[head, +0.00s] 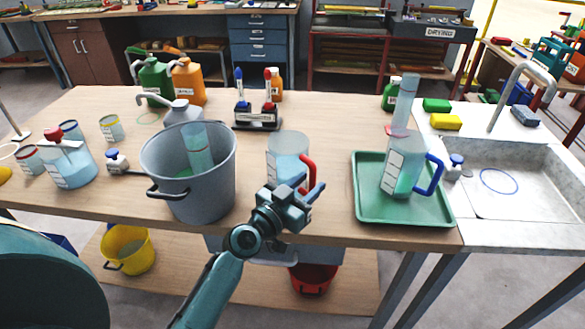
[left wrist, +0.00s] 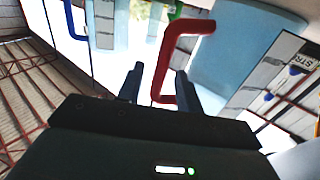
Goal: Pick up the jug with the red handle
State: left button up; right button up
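The jug with the red handle (head: 286,152) is clear with pale blue contents and stands upright near the table's front edge. Its red handle (head: 309,172) is on its right side. My left gripper (head: 297,187) is at the handle, in front of the jug. In the left wrist view, the red handle (left wrist: 165,60) reaches down between the two spread fingers of my left gripper (left wrist: 158,90). Gaps show beside the handle, so the fingers do not look closed on it. The jug's body (left wrist: 235,50) is beyond, to the right. My right gripper is not in view.
A grey bucket (head: 170,195) holding a cylinder stands close left of the jug. A green tray (head: 440,210) with a blue-handled jug (head: 402,165) is to the right. A rack with red and blue bottles (head: 257,120) stands behind. Bare tabletop separates jug and tray.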

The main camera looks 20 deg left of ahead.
pick_arm(q)
jog(key=shift+x, duration=1.1)
grip_shut()
jog(key=shift+r, duration=0.2)
